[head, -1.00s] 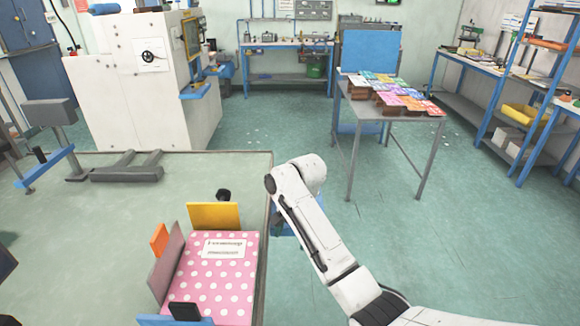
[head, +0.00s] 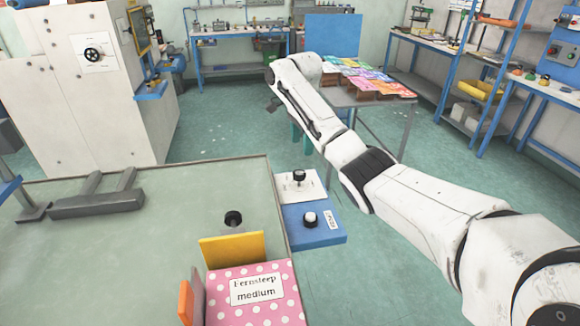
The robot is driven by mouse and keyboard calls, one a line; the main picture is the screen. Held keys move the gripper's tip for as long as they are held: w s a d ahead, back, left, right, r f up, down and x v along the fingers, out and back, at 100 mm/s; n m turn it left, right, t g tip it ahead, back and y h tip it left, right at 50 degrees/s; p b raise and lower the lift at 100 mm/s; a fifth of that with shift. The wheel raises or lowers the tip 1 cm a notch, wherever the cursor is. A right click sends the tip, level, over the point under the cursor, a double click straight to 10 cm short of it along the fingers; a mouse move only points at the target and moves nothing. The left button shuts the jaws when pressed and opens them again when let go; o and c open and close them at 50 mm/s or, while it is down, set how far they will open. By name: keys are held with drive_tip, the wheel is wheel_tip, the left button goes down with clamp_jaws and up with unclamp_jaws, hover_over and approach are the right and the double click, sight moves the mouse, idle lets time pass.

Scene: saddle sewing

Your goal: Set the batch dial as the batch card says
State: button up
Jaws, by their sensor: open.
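A pink polka-dotted block (head: 225,313) at the bottom carries a white label (head: 257,289) that seems to read "Fernsteep medium". A white plate with a black knob (head: 299,176) sits beside the green table's right edge. A blue panel (head: 329,238) below it bears a white-and-black knob (head: 310,218) and a small label, too small to read. I cannot tell which knob is the batch dial. My gripper (head: 272,104) shows only in part at the far end of my arm, open, above and left of the plate and apart from both knobs.
The green table (head: 120,270) fills the lower left, with a grey bracket (head: 95,203) on it. A yellow plate (head: 232,249) and a black knob (head: 233,217) stand behind the pink block. A grey table (head: 398,112) with colourful packs stands behind my arm.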

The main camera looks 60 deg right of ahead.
sight(300, 173)
wheel_tip(300, 173, down, 10)
drive_tip(key=shift+f, duration=0.25)
drive_tip(key=shift+c, duration=0.4)
drive_tip(key=c, duration=1)
drive_tip(key=shift+w+a+r+p, duration=0.1)
drive_tip(key=shift+p, duration=0.25)
